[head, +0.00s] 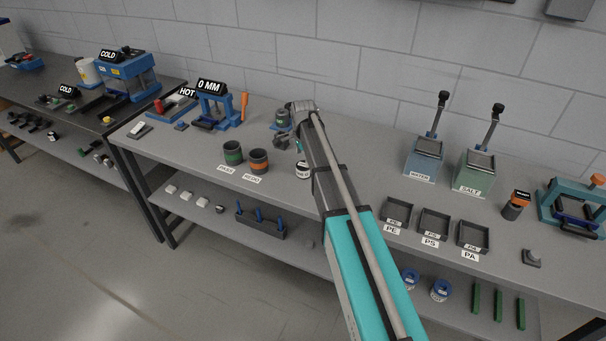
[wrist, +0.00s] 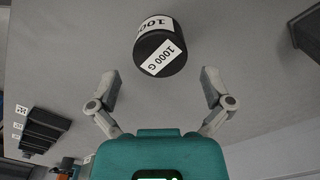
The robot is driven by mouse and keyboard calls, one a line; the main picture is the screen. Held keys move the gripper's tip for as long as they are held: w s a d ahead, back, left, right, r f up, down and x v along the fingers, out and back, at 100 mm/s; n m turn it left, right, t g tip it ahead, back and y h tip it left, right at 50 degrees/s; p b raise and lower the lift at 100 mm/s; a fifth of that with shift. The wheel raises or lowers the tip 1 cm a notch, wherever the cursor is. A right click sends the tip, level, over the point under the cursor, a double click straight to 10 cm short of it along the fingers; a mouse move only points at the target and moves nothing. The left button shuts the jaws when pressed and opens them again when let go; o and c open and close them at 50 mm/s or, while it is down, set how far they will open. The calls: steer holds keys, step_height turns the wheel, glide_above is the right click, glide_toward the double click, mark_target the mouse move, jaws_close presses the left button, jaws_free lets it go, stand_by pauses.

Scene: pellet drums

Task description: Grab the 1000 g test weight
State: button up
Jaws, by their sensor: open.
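The 1000 g test weight (wrist: 172,65) is a dark cylinder with white labels reading 1000 G, at the upper middle of the wrist view. It stands on the grey bench. My gripper (wrist: 160,80) is open, with its two fingers spread on either side below the weight in the picture. The weight lies ahead of the gap between the fingertips and no finger touches it. In the head view a small dark cylinder with a white label (head: 303,170), partly hidden by my arm, appears to be the weight.
A green cup (head: 232,153) and an orange-banded cup (head: 258,161) stand to the left on the bench. Trays marked PE (head: 397,211), PS (head: 434,223) and PA (head: 473,236) lie to the right. In the wrist view, the bench around the weight is clear.

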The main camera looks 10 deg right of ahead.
mark_target(303, 164)
steer(key=shift+f, duration=0.3)
steer(key=shift+w+d+f+b, duration=0.1)
steer(key=shift+f+b, duration=2.4)
steer(key=shift+b, duration=0.15)
steer(key=c, duration=1.2)
steer(key=shift+r, duration=0.15)
step_height(303, 164, up, 3)
steer(key=p, duration=0.3)
steer(key=s+d+r+p, duration=0.1)
steer(key=s+r+p, duration=0.2)
steer(key=s, duration=0.1)
steer(key=s+d+r+p, duration=0.1)
steer(key=s+r+p, duration=0.2)
steer(key=s, duration=0.2)
steer(key=s+d+r+p, duration=0.1)
steer(key=s+r+p, duration=0.2)
steer(key=s+p, duration=0.1)
steer(key=shift+s+r, duration=0.3)
steer(key=shift+r, duration=0.1)
